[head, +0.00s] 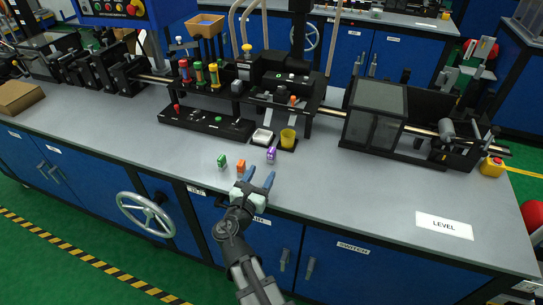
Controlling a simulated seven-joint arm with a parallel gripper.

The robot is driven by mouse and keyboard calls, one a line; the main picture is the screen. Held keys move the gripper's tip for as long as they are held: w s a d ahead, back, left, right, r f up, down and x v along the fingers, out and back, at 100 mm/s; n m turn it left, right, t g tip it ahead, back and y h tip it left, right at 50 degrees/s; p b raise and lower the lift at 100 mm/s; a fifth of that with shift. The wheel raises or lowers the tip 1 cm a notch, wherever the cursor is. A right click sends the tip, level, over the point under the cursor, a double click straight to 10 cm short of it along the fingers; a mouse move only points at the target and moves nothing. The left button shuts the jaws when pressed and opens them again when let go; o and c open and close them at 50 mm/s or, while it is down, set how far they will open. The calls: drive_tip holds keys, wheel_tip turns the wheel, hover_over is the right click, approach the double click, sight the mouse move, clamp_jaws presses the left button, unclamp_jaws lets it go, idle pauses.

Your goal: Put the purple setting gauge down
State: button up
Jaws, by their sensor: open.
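The purple setting gauge (271,154) is a small upright block with a pale mark. It appears to stand on the grey bench, just in front of a yellow cup. My gripper (261,176) is open, with two blue fingers spread and nothing seen between them. It is over the front part of the bench, nearer the front edge than the purple gauge. The gauge shows just beyond the right fingertip, with a small gap in the picture. An orange gauge (241,166) is close to the left fingertip. A green gauge (222,161) stands further left.
A black fixture (207,122) with coloured spools stands behind to the left. A black machine housing (375,115) is to the right.

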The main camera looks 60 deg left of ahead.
sight(272, 156)
drive_tip(key=shift+s+f, duration=0.1)
drive_tip(key=shift+s, duration=0.3)
drive_tip(key=shift+a, duration=0.2)
drive_tip(key=x, duration=1.3)
drive_tip(key=shift+w+a+f, duration=0.1)
drive_tip(key=shift+w+a, duration=0.05)
drive_tip(key=shift+a, duration=0.1)
clamp_jaws()
